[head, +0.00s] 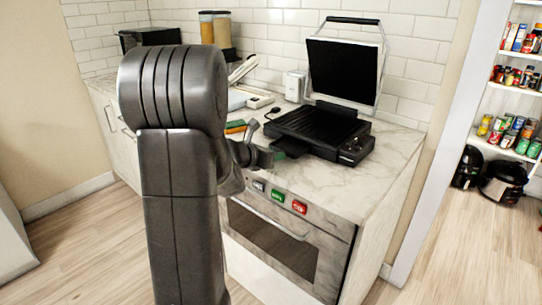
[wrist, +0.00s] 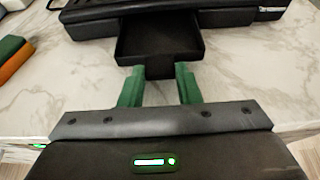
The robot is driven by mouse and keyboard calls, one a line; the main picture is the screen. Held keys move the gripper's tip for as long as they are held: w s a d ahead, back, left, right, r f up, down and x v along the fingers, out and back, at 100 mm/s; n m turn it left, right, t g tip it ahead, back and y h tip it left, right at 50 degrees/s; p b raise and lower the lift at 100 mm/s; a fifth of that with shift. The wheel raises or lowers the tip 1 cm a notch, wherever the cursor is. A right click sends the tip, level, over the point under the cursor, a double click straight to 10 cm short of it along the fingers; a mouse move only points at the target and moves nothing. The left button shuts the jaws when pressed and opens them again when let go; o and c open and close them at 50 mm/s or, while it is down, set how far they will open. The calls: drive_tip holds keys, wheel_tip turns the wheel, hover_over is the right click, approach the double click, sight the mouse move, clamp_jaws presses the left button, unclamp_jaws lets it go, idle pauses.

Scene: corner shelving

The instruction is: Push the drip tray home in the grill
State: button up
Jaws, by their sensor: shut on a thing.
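The grill (head: 318,128) stands on the marble counter with its lid raised. In the wrist view the grill's front edge (wrist: 100,20) shows at the top. The black drip tray (wrist: 160,42) sticks out from the grill's front, partly pulled out, with its handle tab toward me. In the head view the tray (head: 292,146) shows small at the grill's left front. My gripper (wrist: 159,78) has green fingers on either side of the tray's handle and is shut on it. In the head view my gripper (head: 275,156) is partly hidden by my arm.
The marble counter (head: 330,185) is clear in front of the grill. A green and orange sponge (wrist: 12,58) lies to the left. An oven (head: 275,240) is below the counter edge. Dispensers (head: 215,30) and a white canister (head: 294,86) stand behind.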

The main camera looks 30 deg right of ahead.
sight(295, 145)
drive_tip(key=shift+w+d, duration=0.5)
drive_tip(key=shift+d, duration=0.65)
drive_tip(key=shift+w+d, duration=0.45)
drive_tip(key=shift+d, duration=0.75)
drive_tip(key=shift+w+d, duration=0.5)
drive_tip(key=shift+d, duration=0.65)
drive_tip(key=o, duration=1.2)
drive_tip(key=v, duration=1.3)
drive_tip(key=shift+a+r, duration=0.25)
drive_tip(key=shift+a, duration=0.05)
drive_tip(key=shift+d+f, duration=0.1)
drive_tip(key=x, duration=1.3)
drive_tip(key=shift+d+f, duration=0.15)
drive_tip(key=shift+d, duration=0.1)
drive_tip(key=shift+s+a, duration=0.1)
drive_tip(key=shift+a, duration=0.2)
